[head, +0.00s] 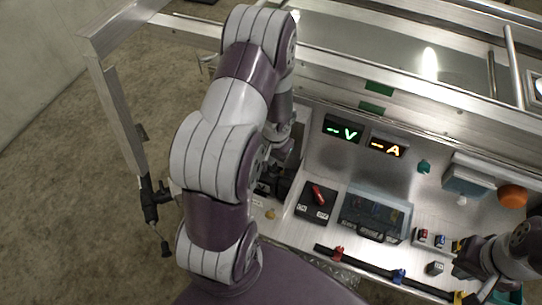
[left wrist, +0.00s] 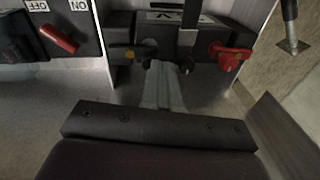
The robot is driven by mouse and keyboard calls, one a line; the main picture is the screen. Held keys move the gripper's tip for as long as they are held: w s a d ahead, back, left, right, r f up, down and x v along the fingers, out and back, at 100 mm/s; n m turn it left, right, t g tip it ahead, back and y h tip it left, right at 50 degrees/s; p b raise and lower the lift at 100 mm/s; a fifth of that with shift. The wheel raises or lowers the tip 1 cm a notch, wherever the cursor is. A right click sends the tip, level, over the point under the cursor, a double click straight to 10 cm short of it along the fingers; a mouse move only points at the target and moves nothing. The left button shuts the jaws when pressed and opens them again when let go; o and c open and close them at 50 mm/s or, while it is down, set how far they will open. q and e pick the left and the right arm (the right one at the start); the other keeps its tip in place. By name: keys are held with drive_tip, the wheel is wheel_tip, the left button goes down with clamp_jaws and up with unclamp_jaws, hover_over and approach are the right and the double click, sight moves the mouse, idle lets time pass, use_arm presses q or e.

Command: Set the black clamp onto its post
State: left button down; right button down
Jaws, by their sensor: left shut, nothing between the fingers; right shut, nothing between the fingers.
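In the left wrist view, my left gripper's grey fingers (left wrist: 163,88) are shut and empty, pointing at a box with a grey label panel (left wrist: 172,17). A small dark piece, perhaps the black clamp (left wrist: 147,47), is by the fingertips; I cannot tell whether they touch. A red clamp (left wrist: 231,55) is at the box's right side. I cannot make out the black clamp's post. In the head view, my left gripper (head: 268,183) is mostly hidden by my arm. My right gripper (head: 463,262) is shut at the lower right.
A red-levered switch (head: 318,194), also in the left wrist view (left wrist: 58,39), sits beside the box. A clear-lidded case (head: 374,214), green "V" display (head: 343,129) and orange "A" display (head: 387,146) are on the panel. A black rail (head: 370,273) runs along the front.

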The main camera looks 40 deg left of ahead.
use_arm(q)
drive_tip(key=shift+w+d+f+b, duration=0.15)
drive_tip(key=shift+d+f+b, duration=0.15)
drive_tip(key=shift+d, duration=0.35)
drive_tip(key=shift+r, duration=0.1)
